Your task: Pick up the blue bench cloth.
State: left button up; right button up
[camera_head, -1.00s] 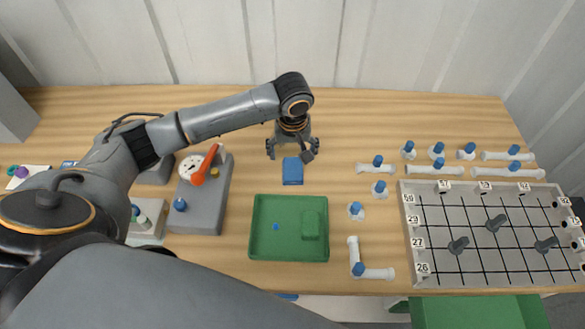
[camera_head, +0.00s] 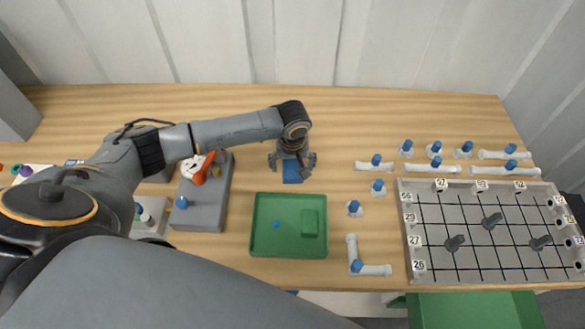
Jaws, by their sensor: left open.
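The blue bench cloth (camera_head: 292,174) is a small folded blue rectangle lying on the wooden table, just behind the green tray. My left gripper (camera_head: 292,164) is open and pointing down over it, with a finger to either side of the cloth. The gripper body hides the cloth's far part. I cannot tell whether the fingers touch the cloth or the table. My right gripper is not in view.
A green tray (camera_head: 262,246) holds a green block and a small blue piece. A grey unit with an orange-red handle (camera_head: 205,168) stands left. White pipe fittings with blue valves and a gridded grey panel (camera_head: 470,257) lie right. Bare wood (camera_head: 400,110) shows behind.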

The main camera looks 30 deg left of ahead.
pick_arm(q)
jog(key=shift+f+p, duration=0.2)
jog(key=shift+p, duration=0.1)
dwell(0.4)
jog(key=shift+c, duration=0.4)
jog(key=c, duration=1.1)
